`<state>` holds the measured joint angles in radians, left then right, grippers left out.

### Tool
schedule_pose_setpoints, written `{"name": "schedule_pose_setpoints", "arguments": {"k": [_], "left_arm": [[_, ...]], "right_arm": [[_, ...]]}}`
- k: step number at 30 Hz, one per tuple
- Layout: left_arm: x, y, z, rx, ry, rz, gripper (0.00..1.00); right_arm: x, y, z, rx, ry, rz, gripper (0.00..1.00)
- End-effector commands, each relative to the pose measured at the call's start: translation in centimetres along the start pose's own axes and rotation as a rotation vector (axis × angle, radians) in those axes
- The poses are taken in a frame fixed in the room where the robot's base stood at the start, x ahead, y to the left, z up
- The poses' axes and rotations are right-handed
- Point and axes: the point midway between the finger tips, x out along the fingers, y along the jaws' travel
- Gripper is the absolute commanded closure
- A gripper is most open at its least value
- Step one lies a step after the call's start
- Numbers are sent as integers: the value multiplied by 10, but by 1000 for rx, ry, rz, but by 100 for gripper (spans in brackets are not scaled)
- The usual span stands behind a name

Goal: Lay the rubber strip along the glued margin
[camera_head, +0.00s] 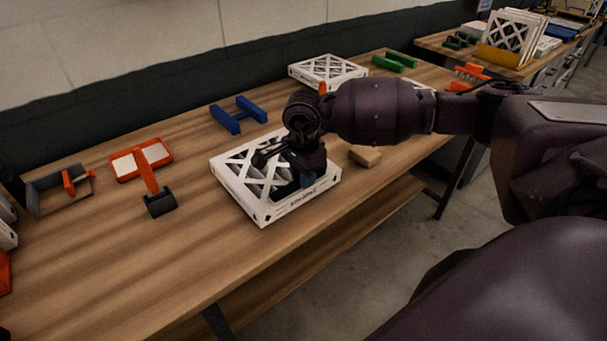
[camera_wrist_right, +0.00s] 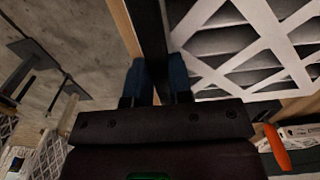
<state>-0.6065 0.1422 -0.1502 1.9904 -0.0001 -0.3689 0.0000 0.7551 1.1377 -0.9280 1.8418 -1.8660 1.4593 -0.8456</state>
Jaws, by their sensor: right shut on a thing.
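A white boxed filter (camera_head: 238,196) with a lattice face lies on the bench in the head view. Its lattice fills the upper right of the wrist view (camera_wrist_right: 232,50). My right gripper (camera_head: 307,181) is over the filter's near right part, pointing down. In the wrist view its blue fingers (camera_wrist_right: 162,80) are shut on a dark strip (camera_wrist_right: 152,35), which looks like the rubber strip and runs away beside the filter's edge. I cannot tell whether the strip touches the margin. No glue can be made out. My left gripper is not in view.
On the wooden bench (camera_head: 190,245) lie a tan block (camera_head: 365,156), a blue holder (camera_head: 238,113), an orange-handled roller (camera_head: 148,175), a second white filter (camera_head: 327,68) and green pieces (camera_head: 394,61).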

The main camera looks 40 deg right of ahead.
Motion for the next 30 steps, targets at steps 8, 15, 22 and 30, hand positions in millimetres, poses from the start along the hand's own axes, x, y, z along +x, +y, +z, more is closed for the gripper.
{"name": "schedule_pose_setpoints", "arguments": {"k": [8, 15, 22, 30], "left_arm": [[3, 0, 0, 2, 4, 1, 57], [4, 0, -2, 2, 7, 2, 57], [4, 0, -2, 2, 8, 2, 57], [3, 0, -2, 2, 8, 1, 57]], "right_arm": [[2, 0, 0, 0, 0, -1, 100], [2, 0, 0, 0, 0, -1, 54], [2, 0, 0, 0, 0, -1, 54], [-20, -1, -1, 0, 1, -4, 54]]}}
